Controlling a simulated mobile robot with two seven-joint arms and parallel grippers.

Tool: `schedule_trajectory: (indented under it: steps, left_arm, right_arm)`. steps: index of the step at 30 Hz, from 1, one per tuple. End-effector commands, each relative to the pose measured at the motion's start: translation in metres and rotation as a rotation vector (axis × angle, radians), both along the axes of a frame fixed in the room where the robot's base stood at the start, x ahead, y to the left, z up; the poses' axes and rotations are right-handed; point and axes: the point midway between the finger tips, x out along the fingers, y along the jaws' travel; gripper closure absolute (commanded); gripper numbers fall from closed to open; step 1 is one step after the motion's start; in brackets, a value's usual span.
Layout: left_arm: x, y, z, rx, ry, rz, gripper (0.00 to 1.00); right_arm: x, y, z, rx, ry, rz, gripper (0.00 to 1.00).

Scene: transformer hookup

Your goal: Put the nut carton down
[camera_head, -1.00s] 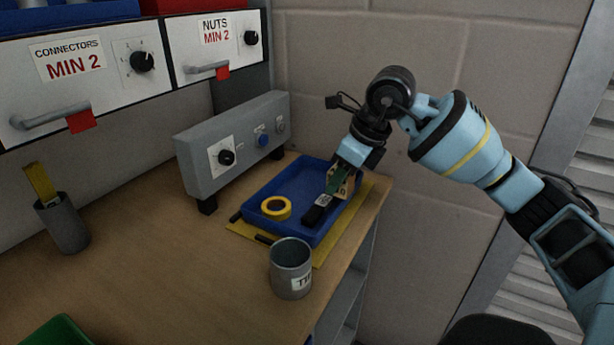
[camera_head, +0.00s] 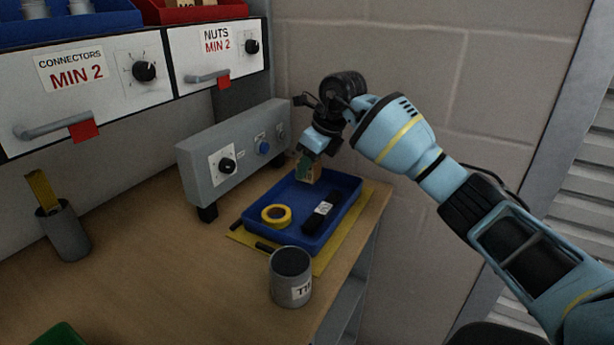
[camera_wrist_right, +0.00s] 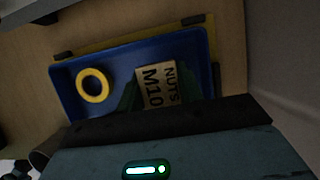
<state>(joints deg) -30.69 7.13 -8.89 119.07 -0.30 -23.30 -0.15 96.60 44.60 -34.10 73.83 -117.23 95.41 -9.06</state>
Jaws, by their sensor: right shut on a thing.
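The nut carton (camera_head: 308,170) is a small tan box held at the tip of my right gripper (camera_head: 311,160). In the right wrist view the carton (camera_wrist_right: 157,85) shows "NUTS M10" between the green fingers. My right gripper is shut on it, at the back part of the blue tray (camera_head: 345,212). I cannot tell whether the carton touches the tray floor. My left gripper is not in view.
A yellow tape roll (camera_head: 276,215) and a black item with a pale label (camera_head: 320,217) lie in the tray. A grey control box (camera_head: 235,150) stands behind left. A grey tin (camera_head: 291,277) stands in front. The tray's back right corner looks clear.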

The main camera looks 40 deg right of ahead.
Motion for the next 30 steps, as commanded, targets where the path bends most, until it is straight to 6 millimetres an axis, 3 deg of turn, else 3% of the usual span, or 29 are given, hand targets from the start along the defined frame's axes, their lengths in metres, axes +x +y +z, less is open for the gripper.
schedule_trajectory:
  steps: [5,9,12,23,24,28,30]
  left_arm:
    - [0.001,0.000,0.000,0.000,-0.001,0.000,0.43]
    - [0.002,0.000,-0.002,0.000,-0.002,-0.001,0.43]
    - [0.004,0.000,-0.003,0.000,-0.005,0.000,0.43]
    - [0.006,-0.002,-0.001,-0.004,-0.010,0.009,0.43]
    - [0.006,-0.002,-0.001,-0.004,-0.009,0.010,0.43]
    - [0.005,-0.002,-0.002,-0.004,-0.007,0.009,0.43]
    - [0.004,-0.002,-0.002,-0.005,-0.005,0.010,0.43]
  right_arm:
    - [0.007,0.000,-0.002,0.002,0.000,0.001,0.93]
    - [0.006,0.000,-0.027,0.000,0.003,0.000,0.93]
    - [0.006,0.000,-0.035,0.000,0.000,0.000,0.93]
    - [0.006,0.000,-0.037,-0.001,-0.001,0.001,0.93]
    - [0.006,0.000,-0.038,-0.001,0.000,0.001,0.61]
    - [0.006,0.000,-0.038,-0.001,0.000,0.001,0.44]
    - [0.006,0.000,-0.038,-0.001,0.000,0.000,0.42]
